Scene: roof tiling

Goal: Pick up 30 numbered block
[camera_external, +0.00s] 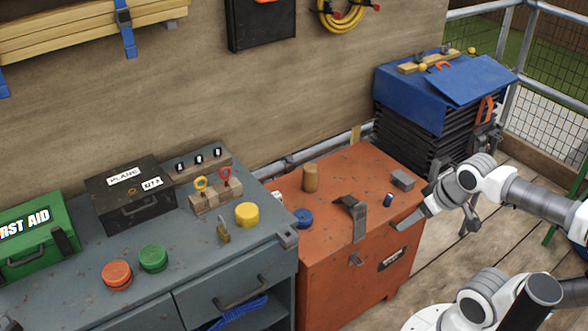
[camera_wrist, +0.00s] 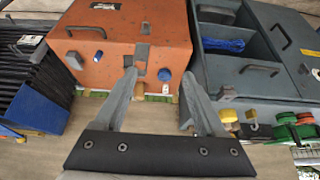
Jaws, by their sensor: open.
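A small grey block (camera_external: 403,180) lies on the orange cabinet (camera_external: 330,225), near its right back corner. No number is legible on it, so I cannot tell whether it is the 30 block. In the wrist view a grey block (camera_wrist: 75,60) shows near the left edge of the orange top. My gripper (camera_external: 402,224) is at the cabinet's right front edge, apart from the block. In the wrist view my gripper (camera_wrist: 159,76) has its two fingers spread, with nothing held between them.
Near the block are a small blue cylinder (camera_external: 388,200), a dark bracket (camera_external: 355,215), a blue disc (camera_external: 303,218) and a wooden cylinder (camera_external: 311,177). A grey workbench (camera_external: 215,265) stands left, and a stack with a blue top (camera_external: 410,90) behind right.

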